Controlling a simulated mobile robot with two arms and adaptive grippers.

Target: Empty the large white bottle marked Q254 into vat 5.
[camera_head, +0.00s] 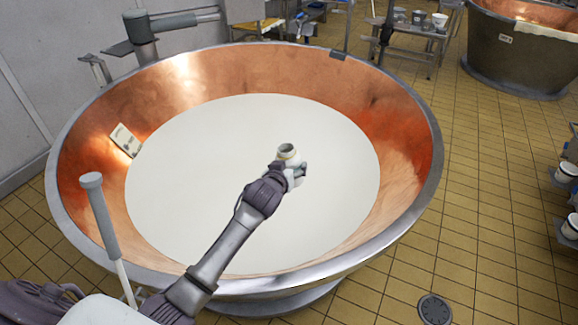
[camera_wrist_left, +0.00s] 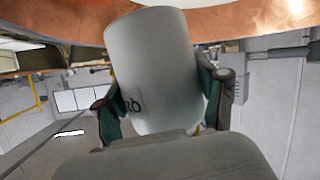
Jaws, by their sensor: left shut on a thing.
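My left gripper (camera_head: 295,170) is shut on a white bottle (camera_head: 288,153) and holds it over the middle of the large copper vat (camera_head: 190,78). In the head view the bottle's open mouth shows at its top, and no stream from it shows. In the left wrist view the bottle (camera_wrist_left: 152,62) fills the middle, between the two fingers (camera_wrist_left: 165,105). Part of a dark mark shows on it, too partial to read in full. The vat holds a wide pool of white liquid (camera_head: 200,190). I cannot read a number on this vat. My right gripper is not in view.
A pale card-like piece (camera_head: 125,140) is at the vat's left inner wall. A grey-handled pole (camera_head: 100,215) stands at the near left rim. Another vat (camera_head: 510,50) is at the far right. Tiled floor (camera_head: 480,200) is clear between, with a drain (camera_head: 435,308) at the front.

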